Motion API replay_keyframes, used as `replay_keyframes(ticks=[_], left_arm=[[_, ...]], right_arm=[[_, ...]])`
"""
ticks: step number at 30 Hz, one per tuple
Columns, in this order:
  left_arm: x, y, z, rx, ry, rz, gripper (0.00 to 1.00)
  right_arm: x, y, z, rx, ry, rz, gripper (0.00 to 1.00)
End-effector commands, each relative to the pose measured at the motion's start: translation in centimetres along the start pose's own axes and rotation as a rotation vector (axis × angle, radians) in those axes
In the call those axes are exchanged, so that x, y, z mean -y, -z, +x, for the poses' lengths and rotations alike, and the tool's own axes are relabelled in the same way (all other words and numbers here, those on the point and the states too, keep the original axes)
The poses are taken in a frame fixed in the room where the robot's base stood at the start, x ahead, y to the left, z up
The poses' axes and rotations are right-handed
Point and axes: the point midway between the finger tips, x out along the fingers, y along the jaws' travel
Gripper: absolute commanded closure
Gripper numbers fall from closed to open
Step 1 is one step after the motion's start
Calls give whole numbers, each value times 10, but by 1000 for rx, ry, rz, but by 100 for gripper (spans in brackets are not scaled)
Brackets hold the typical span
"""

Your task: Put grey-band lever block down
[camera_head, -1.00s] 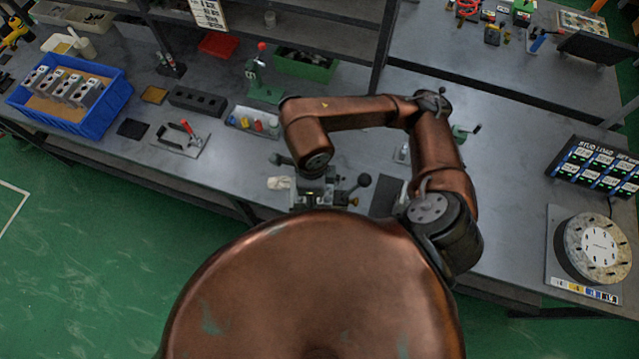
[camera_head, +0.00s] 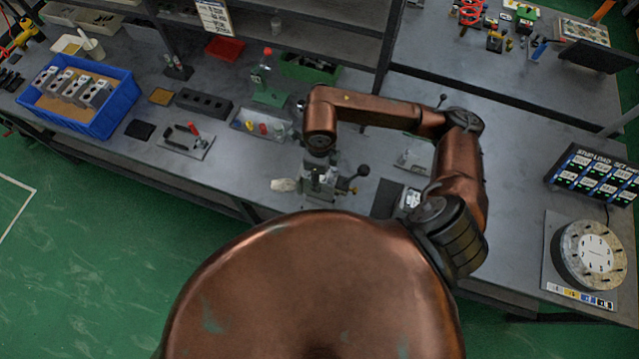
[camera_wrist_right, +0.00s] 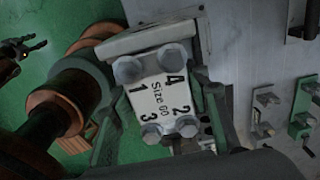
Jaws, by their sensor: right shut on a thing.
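The lever block (camera_head: 318,183) is by the front edge of the grey bench (camera_head: 230,180), with a black-knobbed lever and brass fitting on its right. In the right wrist view its pale top face (camera_wrist_right: 163,98) reads "Size 60", with numbers 1 to 4 and a bolt at each corner. My right gripper (camera_head: 320,164) comes down from above and is shut on it; its fingers (camera_wrist_right: 160,112) flank the block. I cannot tell whether the block touches the bench, and no grey band is clear. A small dark shape at the wrist view's left edge may be my left gripper (camera_wrist_right: 22,49).
A plate with a red-handled clamp (camera_head: 188,140) and a blue bin (camera_head: 118,105) are further left. A round dial (camera_head: 590,253) stands far right.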

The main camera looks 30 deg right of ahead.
Motion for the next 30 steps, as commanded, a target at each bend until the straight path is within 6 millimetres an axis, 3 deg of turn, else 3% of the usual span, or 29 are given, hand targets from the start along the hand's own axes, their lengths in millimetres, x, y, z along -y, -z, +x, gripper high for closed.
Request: replay_keyframes(ticks=[6,17,24,30], left_arm=[[0,1,-7,0,0,0,60],[0,1,-13,0,0,0,60],[1,2,-25,0,0,0,60],[1,2,-24,0,0,0,60]], right_arm=[[21,-6,26,0,-2,-1,100],[37,-10,48,-2,-3,0,100],[35,-11,72,2,-2,-3,100],[36,-11,76,2,0,-3,100]])
